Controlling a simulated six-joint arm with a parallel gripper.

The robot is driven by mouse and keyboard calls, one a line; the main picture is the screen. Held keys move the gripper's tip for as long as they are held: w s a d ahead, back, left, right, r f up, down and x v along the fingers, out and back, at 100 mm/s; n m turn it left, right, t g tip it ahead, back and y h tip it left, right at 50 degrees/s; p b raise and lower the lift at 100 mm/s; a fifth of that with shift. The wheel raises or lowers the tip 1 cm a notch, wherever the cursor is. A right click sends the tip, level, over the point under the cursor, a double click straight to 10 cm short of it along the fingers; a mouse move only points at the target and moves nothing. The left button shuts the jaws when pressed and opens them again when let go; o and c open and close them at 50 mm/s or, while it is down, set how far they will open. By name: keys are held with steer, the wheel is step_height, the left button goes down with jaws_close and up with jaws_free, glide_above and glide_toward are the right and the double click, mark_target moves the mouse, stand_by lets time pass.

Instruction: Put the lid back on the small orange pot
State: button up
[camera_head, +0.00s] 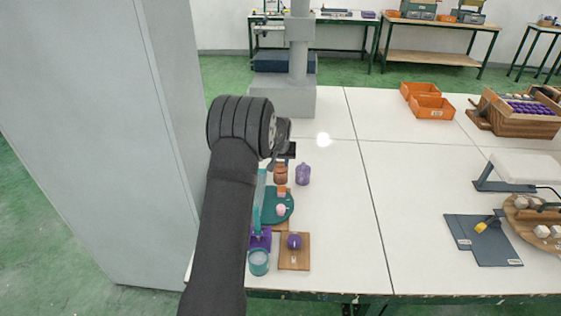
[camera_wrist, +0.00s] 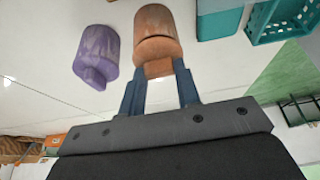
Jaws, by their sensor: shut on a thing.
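The small brownish-orange pot (camera_head: 280,179) stands near the left edge of the white table, just below my gripper (camera_head: 285,157) in the head view. In the wrist view the pot (camera_wrist: 153,19) is at the top centre. Its lid (camera_wrist: 155,51) of the same colour is against the pot's top, with a dark seam between them; I cannot tell whether it is fully seated. My gripper (camera_wrist: 158,84) is shut on the lid's knob (camera_wrist: 158,68). The pot's far side is hidden.
A purple marbled pot (camera_head: 303,174) stands close beside it, also in the wrist view (camera_wrist: 97,50). A teal cup (camera_head: 258,263) and wooden board (camera_head: 302,263) are nearer. The table's middle is clear.

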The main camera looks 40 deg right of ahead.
steer(key=o, duration=1.5)
steer(key=shift+r, duration=3.5)
steer(key=shift+c, duration=0.2)
jaws_close()
steer(key=shift+f, duration=0.25)
